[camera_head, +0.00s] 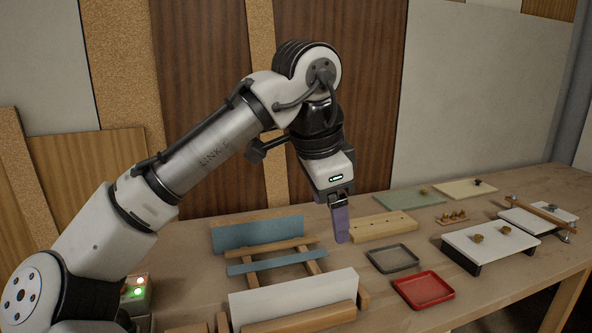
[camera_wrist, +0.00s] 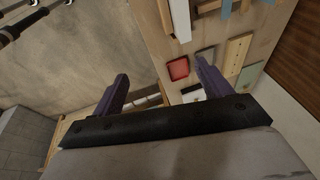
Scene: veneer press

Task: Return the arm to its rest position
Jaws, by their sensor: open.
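My gripper (camera_head: 341,222) hangs from the arm above the workbench (camera_head: 205,285) in the head view, pointing down with purple fingers. In the wrist view its two purple fingers (camera_wrist: 160,88) stand wide apart with nothing between them. The gripper is open and empty. In the head view the fingers overlap in line, close in front of the wooden block with holes (camera_head: 385,227). I cannot tell the exact height of the fingertips above the bench.
A rack with blue panels (camera_head: 258,233) and a white panel (camera_head: 295,297) stands left of the gripper. A grey tray (camera_head: 392,258) and a red tray (camera_head: 423,289) lie to its right. Farther right is a raised white board (camera_head: 490,243) with small knobs. Veneer sheets (camera_head: 350,110) lean behind.

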